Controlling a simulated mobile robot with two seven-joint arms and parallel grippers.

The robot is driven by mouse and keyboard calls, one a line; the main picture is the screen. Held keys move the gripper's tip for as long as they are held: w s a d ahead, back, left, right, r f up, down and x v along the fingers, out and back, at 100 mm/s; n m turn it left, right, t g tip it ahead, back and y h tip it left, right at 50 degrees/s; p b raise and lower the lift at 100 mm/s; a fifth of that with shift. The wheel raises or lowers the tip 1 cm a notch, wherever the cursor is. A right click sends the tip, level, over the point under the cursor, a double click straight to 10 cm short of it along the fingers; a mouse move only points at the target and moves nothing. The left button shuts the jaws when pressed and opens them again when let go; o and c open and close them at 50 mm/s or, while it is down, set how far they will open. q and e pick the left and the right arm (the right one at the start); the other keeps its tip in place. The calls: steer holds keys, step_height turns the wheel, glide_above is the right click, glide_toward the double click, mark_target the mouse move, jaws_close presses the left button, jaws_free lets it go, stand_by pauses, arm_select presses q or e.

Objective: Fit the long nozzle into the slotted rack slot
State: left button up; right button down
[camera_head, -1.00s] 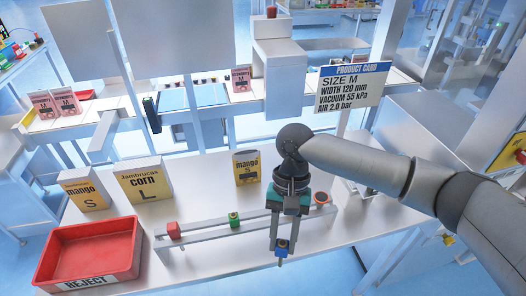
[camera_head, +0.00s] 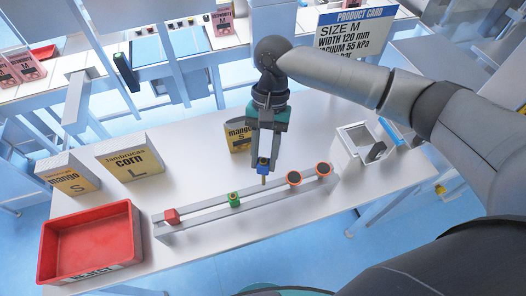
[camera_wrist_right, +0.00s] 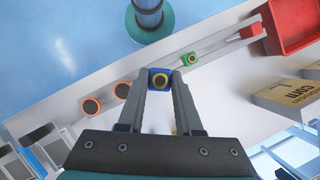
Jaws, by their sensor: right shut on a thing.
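My right gripper (camera_head: 263,163) is shut on the blue nozzle (camera_head: 263,166), which has a thin brass tip pointing down. The slotted rack (camera_head: 205,211) is a long grey rail on the white table. The nozzle's tip appears at the rack's far edge, in the gap between the green nozzle (camera_head: 234,199) and the nearer orange-ringed nozzle (camera_head: 294,178). I cannot tell whether the tip touches the rack. In the right wrist view the blue nozzle (camera_wrist_right: 160,79) sits between the fingertips, in line with the rack. My left gripper is not in view.
A red reject bin (camera_head: 138,232) is at the left. Corn (camera_head: 131,160) and mango pouches (camera_head: 238,135) stand behind. A white open box (camera_head: 343,152) is at the right.

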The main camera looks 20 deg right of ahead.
mark_target(264, 178)
steer(key=shift+f, duration=0.95)
steer(key=shift+f+b, duration=1.25)
steer(key=shift+f, duration=2.5)
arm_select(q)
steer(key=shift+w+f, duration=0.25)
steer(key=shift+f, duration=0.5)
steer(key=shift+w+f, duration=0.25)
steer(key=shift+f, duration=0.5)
arm_select(e)
steer(key=shift+f, duration=1.55)
arm_select(q)
steer(key=shift+b, duration=0.3)
arm_select(e)
steer(key=shift+f, duration=0.1)
arm_select(q)
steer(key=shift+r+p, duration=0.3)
steer(key=shift+p, duration=0.05)
arm_select(e)
steer(key=shift+f, duration=0.15)
steer(key=c, duration=0.5)
jaws_free()
